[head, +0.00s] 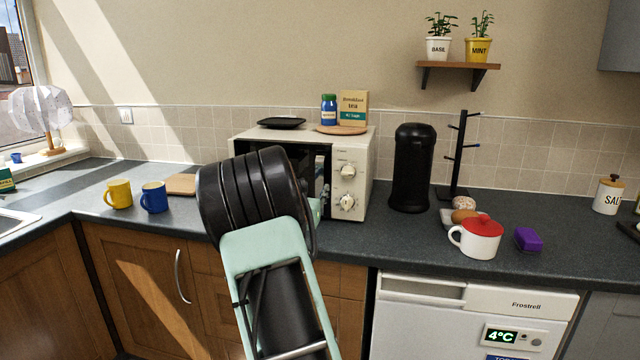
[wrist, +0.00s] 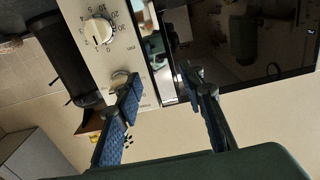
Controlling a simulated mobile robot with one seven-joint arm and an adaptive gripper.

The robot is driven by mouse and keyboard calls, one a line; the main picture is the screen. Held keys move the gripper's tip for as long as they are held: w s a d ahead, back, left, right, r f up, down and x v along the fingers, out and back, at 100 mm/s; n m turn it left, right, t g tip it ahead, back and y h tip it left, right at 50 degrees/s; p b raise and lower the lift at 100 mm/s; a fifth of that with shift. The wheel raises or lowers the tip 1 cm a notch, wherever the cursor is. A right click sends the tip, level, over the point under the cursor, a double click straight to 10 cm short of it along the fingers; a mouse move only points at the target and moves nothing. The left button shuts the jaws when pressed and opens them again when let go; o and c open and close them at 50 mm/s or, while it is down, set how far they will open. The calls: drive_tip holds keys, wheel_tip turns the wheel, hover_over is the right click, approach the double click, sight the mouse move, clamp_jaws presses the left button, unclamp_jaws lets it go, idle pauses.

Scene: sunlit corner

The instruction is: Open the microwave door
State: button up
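The white microwave (head: 356,165) stands on the counter at the back wall, with two round knobs on the right side of its front. My arm covers much of its front in the head view. In the wrist view its control panel (wrist: 105,15) and dark glossy door (wrist: 240,45) show close up, tilted. A pale strip lies between them. I cannot tell whether the door is ajar. My gripper (wrist: 162,85) is open at the microwave front, its blue-padded fingers apart on either side of this strip. No hold shows, and contact with the handle is unclear.
A black dish (head: 282,122), a wooden board (head: 341,130), a jar (head: 328,108) and a box (head: 354,106) are on the microwave. A black cylindrical appliance (head: 410,168) stands close at its right. Yellow (head: 118,194) and blue (head: 154,197) mugs stand left.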

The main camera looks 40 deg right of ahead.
sight(319, 183)
drive_tip(key=x, duration=0.6)
drive_tip(key=shift+w+d, duration=0.25)
drive_tip(key=shift+w, duration=0.05)
clamp_jaws()
